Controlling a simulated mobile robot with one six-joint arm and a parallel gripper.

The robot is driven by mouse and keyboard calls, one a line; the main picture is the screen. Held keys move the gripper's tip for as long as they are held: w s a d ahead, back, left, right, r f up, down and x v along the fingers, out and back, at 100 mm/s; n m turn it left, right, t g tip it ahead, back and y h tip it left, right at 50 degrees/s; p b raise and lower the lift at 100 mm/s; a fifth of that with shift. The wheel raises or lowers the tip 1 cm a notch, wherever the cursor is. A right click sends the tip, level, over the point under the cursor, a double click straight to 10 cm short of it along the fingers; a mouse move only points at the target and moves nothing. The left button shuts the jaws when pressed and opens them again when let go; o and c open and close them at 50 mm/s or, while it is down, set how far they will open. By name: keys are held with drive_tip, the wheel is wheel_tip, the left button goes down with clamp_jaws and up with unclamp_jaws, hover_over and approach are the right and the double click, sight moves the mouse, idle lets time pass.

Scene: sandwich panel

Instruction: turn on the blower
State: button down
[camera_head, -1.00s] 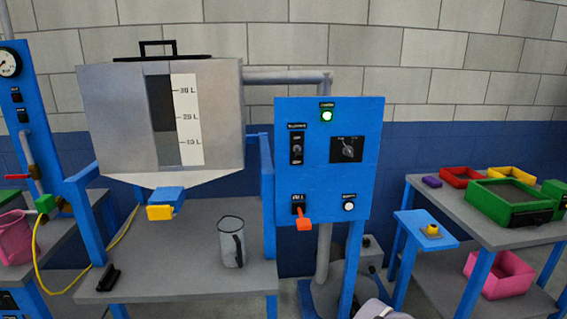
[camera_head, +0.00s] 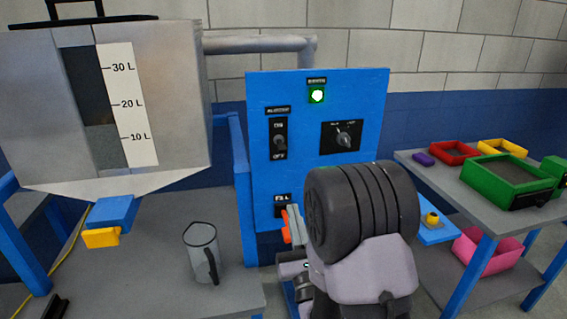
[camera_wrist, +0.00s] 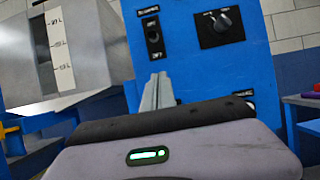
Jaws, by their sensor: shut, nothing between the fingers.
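The blower switch (camera_head: 279,141) is a dark toggle on a plate marked ON above and OFF below, at the upper left of the blue panel (camera_head: 300,185). I cannot tell for sure which way its lever points. In the wrist view the switch (camera_wrist: 154,38) is straight above my fingertips. My gripper (camera_head: 294,213) is shut and empty, low in front of the panel near the FILL lever, and my arm hides the panel's lower right. In the wrist view the gripper's fingers (camera_wrist: 158,80) stand together, below the switch and apart from it.
The panel also bears a lit green lamp (camera_head: 317,96), a rotary knob (camera_head: 343,139) and an orange FILL lever (camera_head: 286,228) close to my gripper. A hopper (camera_head: 180,90) and a grey jug (camera_head: 201,252) are at left. A table with coloured bins (camera_head: 510,175) is at right.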

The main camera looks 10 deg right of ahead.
sight(281, 146)
drive_tip(key=w+r+p, duration=0.8)
drive_tip(key=shift+w+r+p, duration=0.15)
drive_tip(key=shift+p, duration=0.25)
